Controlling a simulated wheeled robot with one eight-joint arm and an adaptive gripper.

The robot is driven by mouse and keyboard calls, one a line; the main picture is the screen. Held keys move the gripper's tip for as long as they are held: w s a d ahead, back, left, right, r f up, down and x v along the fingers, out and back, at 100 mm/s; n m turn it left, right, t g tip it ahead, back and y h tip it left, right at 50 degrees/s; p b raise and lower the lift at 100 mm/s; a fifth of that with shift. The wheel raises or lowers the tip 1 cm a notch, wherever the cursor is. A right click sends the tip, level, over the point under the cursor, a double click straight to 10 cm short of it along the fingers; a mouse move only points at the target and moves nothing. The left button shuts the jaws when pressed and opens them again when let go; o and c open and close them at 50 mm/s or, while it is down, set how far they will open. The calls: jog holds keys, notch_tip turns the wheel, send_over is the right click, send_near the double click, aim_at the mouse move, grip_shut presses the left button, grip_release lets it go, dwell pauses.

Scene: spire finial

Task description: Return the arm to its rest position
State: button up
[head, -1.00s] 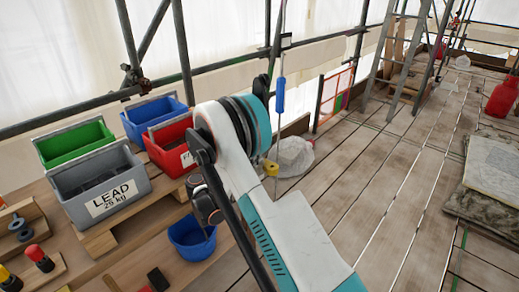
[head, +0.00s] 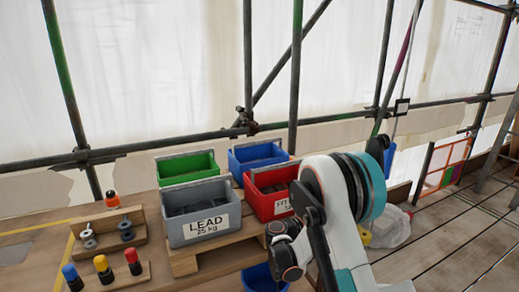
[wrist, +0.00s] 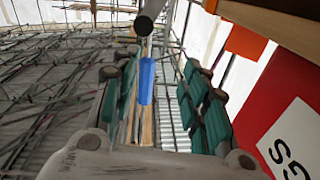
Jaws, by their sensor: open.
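My gripper (wrist: 160,85) shows in the wrist view, its two teal fingers spread apart with nothing held between them. A blue sleeve (wrist: 146,80) on a cable appears in the gap, beyond the fingers; I cannot tell its distance. My white and teal arm (head: 345,235) is bent at the right of centre in the head view, in front of the red crate's right side. My gripper's fingers cannot be made out in the head view.
A grey LEAD crate (head: 201,235), a green crate (head: 187,163), a blue crate (head: 257,152) and a red crate (head: 268,210) stand close left of my arm. Small coloured-top tools (head: 102,268) sit on the bench. Scaffold poles (head: 247,70) rise behind. Plank floor (head: 440,245) lies right.

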jog(key=w+a+r+n+t+y, duration=0.25)
jog(key=r+t, duration=0.25)
jog(key=r, duration=0.6)
jog(key=w+a+r+n+t+y, duration=0.1)
jog(key=a+r+n+t+y, duration=0.3)
jog(key=r, duration=0.6)
jog(key=s+a+r+n+t+y, duration=0.3)
jog(key=s+a+r+n+y, duration=0.3)
jog(key=r+y, duration=0.25)
jog(key=s+a+f+n+g+y, duration=0.2)
jog(key=s+a, duration=0.1)
jog(key=s, duration=0.3)
jog(key=s+a+f+n+g+y, duration=0.2)
jog(key=s+a+f+g+y, duration=0.1)
jog(key=s, duration=0.3)
jog(key=s+d+f+m+g+h, duration=0.1)
jog(key=s+d+f+g, duration=0.2)
jog(key=s+f, duration=0.4)
jog(key=s+d+f+m+g+h, duration=0.1)
jog(key=s+f, duration=0.6)
jog(key=s, duration=0.8)
jog(key=d+g+h, duration=0.1)
jog(key=d+g, duration=0.1)
jog(key=g, duration=0.1)
jog(key=shift+s+f+g, duration=0.2)
jog(key=shift+s+g, duration=0.1)
jog(key=shift+s, duration=0.1)
